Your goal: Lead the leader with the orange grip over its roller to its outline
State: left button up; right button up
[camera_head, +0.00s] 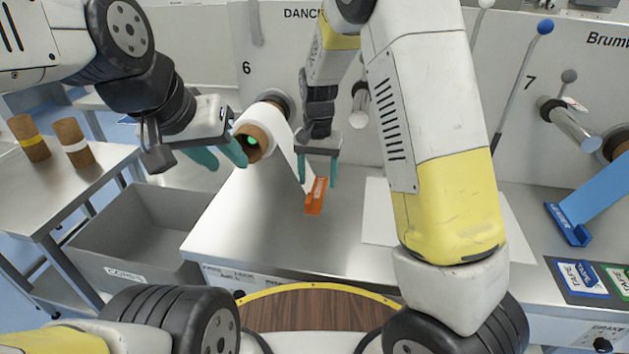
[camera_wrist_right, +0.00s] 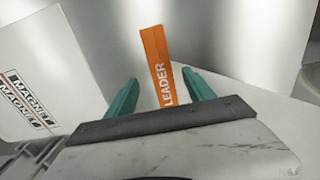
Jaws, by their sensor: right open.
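The leader's orange grip (camera_head: 316,196) rests at or just above the steel table, at the end of a white web (camera_head: 297,160) coming down from a roll (camera_head: 262,132) on the back panel. My right gripper (camera_head: 318,183) is open above the grip. In the right wrist view the orange grip (camera_wrist_right: 157,62), marked LEADER, shows beyond and between the open fingertips (camera_wrist_right: 155,85). My left gripper (camera_head: 222,160) is beside the roll, fingers apart. A roller (camera_head: 360,105) sticks out of the panel behind my right arm. A pale sheet (camera_head: 378,212) lies on the table; no outline is clearly visible.
A grey bin (camera_head: 130,235) stands left of the table, and a side table (camera_head: 30,190) holds two brown cores. At right are a blue web with a blue grip (camera_head: 567,225), a steel roller (camera_head: 575,128) and tape pads (camera_head: 580,277). The front middle of the table is clear.

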aim_at(316, 195)
jog(key=shift+a+f, duration=0.1)
jog(key=shift+f, duration=1.9)
grip_shut()
jog(key=shift+r, duration=0.1)
